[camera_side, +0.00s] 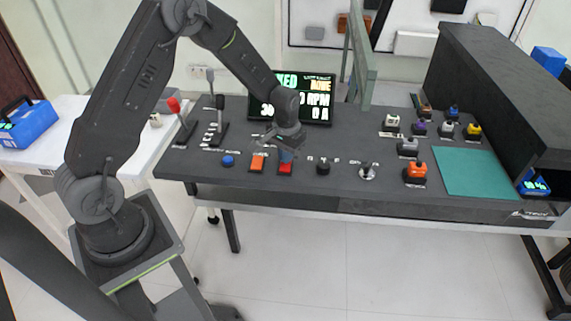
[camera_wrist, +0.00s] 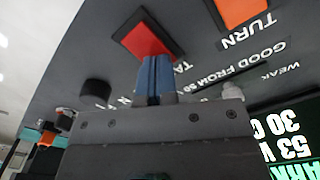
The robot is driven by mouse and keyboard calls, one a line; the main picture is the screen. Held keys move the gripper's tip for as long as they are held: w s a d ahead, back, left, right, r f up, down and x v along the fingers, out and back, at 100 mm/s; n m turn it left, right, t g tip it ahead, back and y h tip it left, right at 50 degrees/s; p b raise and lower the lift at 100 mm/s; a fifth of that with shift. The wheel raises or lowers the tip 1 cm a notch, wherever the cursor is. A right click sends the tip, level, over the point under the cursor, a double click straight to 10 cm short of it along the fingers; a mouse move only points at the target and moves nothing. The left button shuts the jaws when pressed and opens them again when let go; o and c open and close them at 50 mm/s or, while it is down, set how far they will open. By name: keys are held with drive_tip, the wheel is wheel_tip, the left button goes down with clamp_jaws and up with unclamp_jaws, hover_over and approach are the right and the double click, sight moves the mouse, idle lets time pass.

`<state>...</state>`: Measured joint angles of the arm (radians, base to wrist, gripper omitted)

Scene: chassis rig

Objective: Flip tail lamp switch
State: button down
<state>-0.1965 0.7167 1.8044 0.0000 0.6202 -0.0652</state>
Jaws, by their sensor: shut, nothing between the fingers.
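The red rocker switch (camera_side: 286,169) is on the front part of the dark console, between an orange switch and a black knob. In the wrist view the red switch (camera_wrist: 143,36) has a dark frame and a label starting "TA", partly hidden. My gripper (camera_side: 287,156) is shut and empty, with its blue fingers pointing down right over the red switch. In the wrist view the closed fingertips (camera_wrist: 155,62) overlap the switch's near edge. I cannot tell whether they touch it. Which way the rocker is tilted is not clear.
The orange switch (camera_side: 258,161), labelled TURN in the wrist view, is close on the left, with a blue button (camera_side: 227,160) beyond. The black knob (camera_side: 323,167) is close on the right. Two levers (camera_side: 183,123) and a display (camera_side: 318,99) stand behind. A green mat (camera_side: 477,172) lies right.

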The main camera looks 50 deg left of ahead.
drive_tip(key=shift+f, duration=0.15)
drive_tip(key=shift+r, duration=3.5)
drive_tip(key=shift+s+r, duration=0.1)
drive_tip(key=shift+r, duration=0.15)
wheel_tip(320, 180, up, 7)
drive_tip(key=t, duration=0.1)
hover_over(283, 171)
drive_tip(key=s+d+r+m+t, duration=0.1)
drive_tip(key=s+d+r+t, duration=0.15)
drive_tip(key=s+r, duration=0.5)
drive_tip(key=s+d+r+m+t, duration=0.1)
drive_tip(key=s+d+r, duration=0.1)
drive_tip(key=s, duration=0.4)
drive_tip(key=s+d+r+m+t, duration=0.1)
drive_tip(key=s+d+r, duration=0.1)
drive_tip(key=s, duration=0.5)
drive_tip(key=shift+s+r, duration=0.2)
drive_tip(key=shift+r, duration=0.2)
